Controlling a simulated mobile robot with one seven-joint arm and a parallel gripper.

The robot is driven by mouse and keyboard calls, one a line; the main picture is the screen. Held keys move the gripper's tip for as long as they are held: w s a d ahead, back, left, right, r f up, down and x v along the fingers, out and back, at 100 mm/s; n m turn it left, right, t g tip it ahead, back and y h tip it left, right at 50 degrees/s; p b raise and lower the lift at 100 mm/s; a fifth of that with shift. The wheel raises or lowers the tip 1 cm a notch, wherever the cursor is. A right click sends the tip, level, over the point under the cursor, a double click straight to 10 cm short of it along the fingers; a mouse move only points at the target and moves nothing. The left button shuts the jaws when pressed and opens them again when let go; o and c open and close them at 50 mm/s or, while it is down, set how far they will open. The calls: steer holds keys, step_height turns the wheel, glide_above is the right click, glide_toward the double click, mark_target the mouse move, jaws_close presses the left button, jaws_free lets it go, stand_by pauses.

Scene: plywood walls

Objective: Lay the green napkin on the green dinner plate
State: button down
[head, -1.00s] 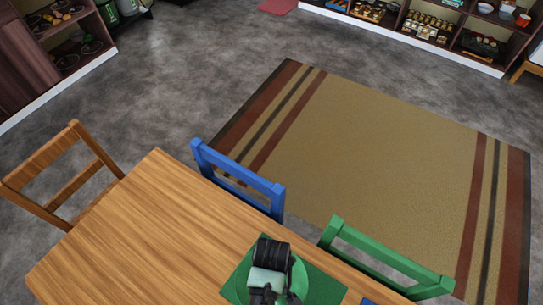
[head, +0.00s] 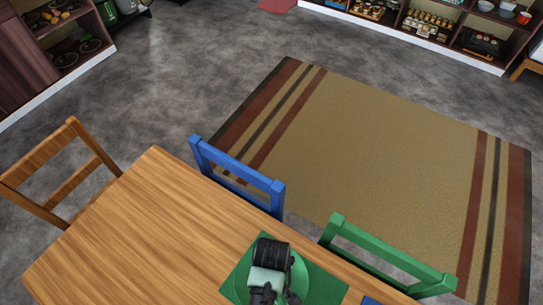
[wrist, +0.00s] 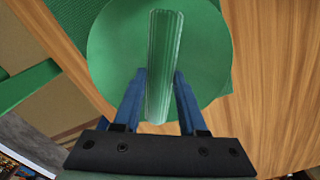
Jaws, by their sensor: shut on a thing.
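The green dinner plate (wrist: 110,50) fills the upper middle of the wrist view. In the head view the plate (head: 300,278) lies at the bottom, partly hidden by my arm. The green napkin (wrist: 163,50) is a long, narrow, pale green ridged shape, seen against the plate in the wrist view. My gripper (wrist: 160,77) is shut on the napkin, with a blue finger on each side of its near half. I cannot tell whether the napkin touches the plate. My arm hides the napkin in the head view.
The plate lies on a green placemat (head: 326,287) on the wooden table (head: 150,235). A blue chair (head: 240,178) and a green chair (head: 385,262) stand along the table's far edge. A wooden chair (head: 60,175) is at the left. The table's left part is clear.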

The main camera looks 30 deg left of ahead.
steer(key=shift+f, duration=0.35)
steer(key=shift+c, duration=1.9)
jaws_free()
step_height(320, 180, up, 13)
